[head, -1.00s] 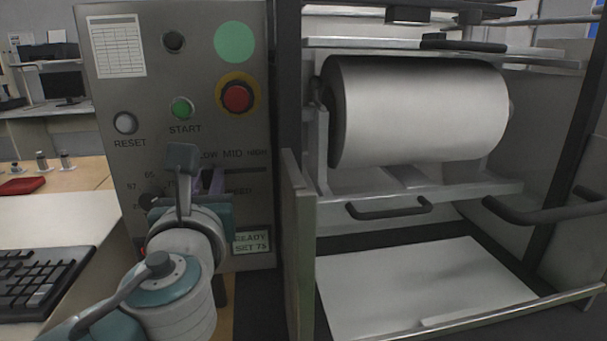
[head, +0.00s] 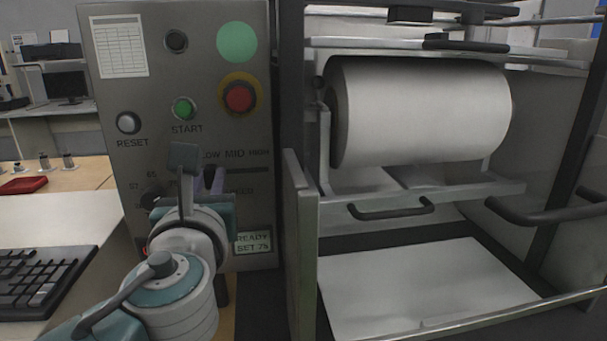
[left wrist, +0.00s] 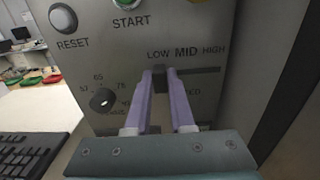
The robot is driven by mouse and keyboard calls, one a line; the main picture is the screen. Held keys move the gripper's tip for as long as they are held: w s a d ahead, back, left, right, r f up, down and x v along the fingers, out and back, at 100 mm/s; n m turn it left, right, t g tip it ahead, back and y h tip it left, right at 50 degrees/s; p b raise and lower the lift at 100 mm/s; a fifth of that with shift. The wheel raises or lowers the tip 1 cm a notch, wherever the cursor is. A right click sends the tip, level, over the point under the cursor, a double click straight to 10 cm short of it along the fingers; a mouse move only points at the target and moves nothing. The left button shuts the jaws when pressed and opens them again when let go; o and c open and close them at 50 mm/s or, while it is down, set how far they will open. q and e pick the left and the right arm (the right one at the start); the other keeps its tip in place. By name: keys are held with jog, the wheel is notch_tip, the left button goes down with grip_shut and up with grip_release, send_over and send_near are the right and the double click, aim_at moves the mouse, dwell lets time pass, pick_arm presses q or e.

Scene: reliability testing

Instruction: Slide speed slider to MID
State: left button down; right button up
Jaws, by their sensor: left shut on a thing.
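The speed slider's slot (left wrist: 205,70) runs across the control panel under the LOW, MID and HIGH labels, in the left wrist view. The dark slider knob (left wrist: 160,79) sits near the slot's left end, below LOW. My left gripper (left wrist: 160,76) is shut on the knob, with one purple finger on each side. In the head view my left gripper (head: 208,181) is at the panel, partly hidden by its own wrist, and the knob is hidden there. The slot (head: 247,170) shows to its right. My right gripper is not in view.
A round dial (left wrist: 103,100) is left of the gripper. Above are the RESET button (head: 128,123), the green START button (head: 183,108) and a red stop button (head: 239,97). A display (head: 253,241) reads READY. A metal door edge (head: 300,250) stands to the right.

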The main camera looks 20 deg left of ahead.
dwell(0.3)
pick_arm(q)
jog(key=d, duration=0.1)
jog(key=w+d+b, duration=0.1)
jog(key=shift+w+d+f, duration=0.1)
jog(key=shift+w+d, duration=0.35)
jog(key=shift+d, duration=0.1)
jog(key=c, duration=0.8)
grip_release()
jog(key=shift+o, duration=0.2)
send_near(236, 169)
jog(key=v, duration=0.3)
jog(key=shift+s+d, duration=0.1)
jog(key=shift+s, duration=0.15)
